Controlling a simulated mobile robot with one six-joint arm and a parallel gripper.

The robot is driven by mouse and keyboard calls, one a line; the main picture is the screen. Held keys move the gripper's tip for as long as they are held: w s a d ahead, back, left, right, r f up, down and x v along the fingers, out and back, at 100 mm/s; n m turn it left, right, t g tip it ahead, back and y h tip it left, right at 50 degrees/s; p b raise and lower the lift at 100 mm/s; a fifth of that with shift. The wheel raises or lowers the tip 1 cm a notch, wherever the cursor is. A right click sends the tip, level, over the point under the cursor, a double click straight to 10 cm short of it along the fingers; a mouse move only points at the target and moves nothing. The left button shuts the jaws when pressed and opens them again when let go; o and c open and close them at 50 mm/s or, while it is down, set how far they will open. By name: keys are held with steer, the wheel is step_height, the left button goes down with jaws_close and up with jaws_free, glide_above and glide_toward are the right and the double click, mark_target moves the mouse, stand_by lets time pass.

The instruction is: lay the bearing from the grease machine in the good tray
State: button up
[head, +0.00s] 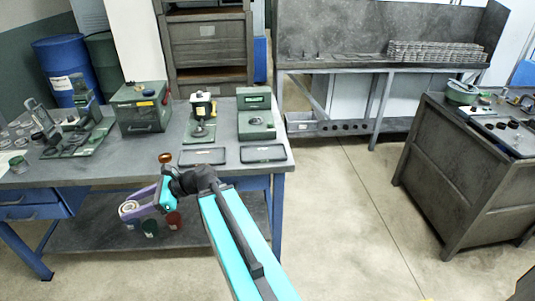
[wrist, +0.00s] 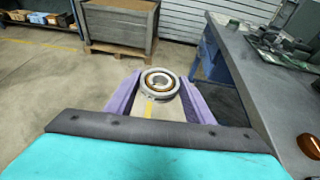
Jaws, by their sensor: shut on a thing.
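My gripper (head: 140,204) has purple fingers and is shut on a ring-shaped bearing (head: 128,208). It is held in the air in front of the workbench's front edge. In the wrist view the bearing (wrist: 160,84) sits between the tips of my gripper (wrist: 158,90), with a brownish ring inside a grey one. Two flat dark trays, a left one (head: 203,157) and a right one (head: 263,154), lie near the bench's front edge and look empty. I cannot tell which is the good tray. Behind them stand a small press-like machine (head: 201,118) and a green-grey machine (head: 256,121); I cannot tell which is the grease machine.
The workbench (head: 100,178) also bears a green box (head: 141,107) and instruments at left. Coloured cups (head: 151,228) stand on its lower shelf. An amber round thing (wrist: 309,146) is near the bench edge. A second bench (head: 460,165) stands right; open floor (head: 345,220) lies between.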

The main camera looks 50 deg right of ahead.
steer(key=shift+a, duration=0.15)
steer(key=shift+d+f+b, duration=0.15)
steer(key=shift+d+b, duration=0.25)
steer(key=shift+b, duration=0.05)
steer(key=s+d+f+m+t+h+b, duration=0.1)
steer(key=s+d+m+t+h+b, duration=0.15)
steer(key=d+b, duration=0.6)
steer(key=s+d+m+t+h+b, duration=0.1)
steer(key=d+m+h+b, duration=0.3)
steer(key=d, duration=0.8)
steer(key=s+d+f+m+t+h+b, duration=0.1)
steer(key=d+m+t+h+b, duration=0.1)
steer(key=d+b, duration=0.7)
steer(key=s+d+r+m+h+b, duration=0.1)
steer(key=s+d+m+h+b, duration=0.2)
steer(key=s+d+b, duration=0.3)
steer(key=s+d, duration=0.1)
steer(key=d, duration=0.3)
steer(key=shift+d+r+h, duration=0.15)
steer(key=shift+h, duration=0.2)
steer(key=shift+w+d+r+p, duration=0.2)
steer(key=shift+w+d+p, duration=0.05)
steer(key=shift+p, duration=0.9)
steer(key=d+p, duration=0.1)
steer(key=p, duration=0.5)
steer(key=w+d+p, duration=0.1)
steer(key=p, duration=0.6)
steer(key=shift+d+f, duration=0.1)
steer(key=shift+d, duration=0.05)
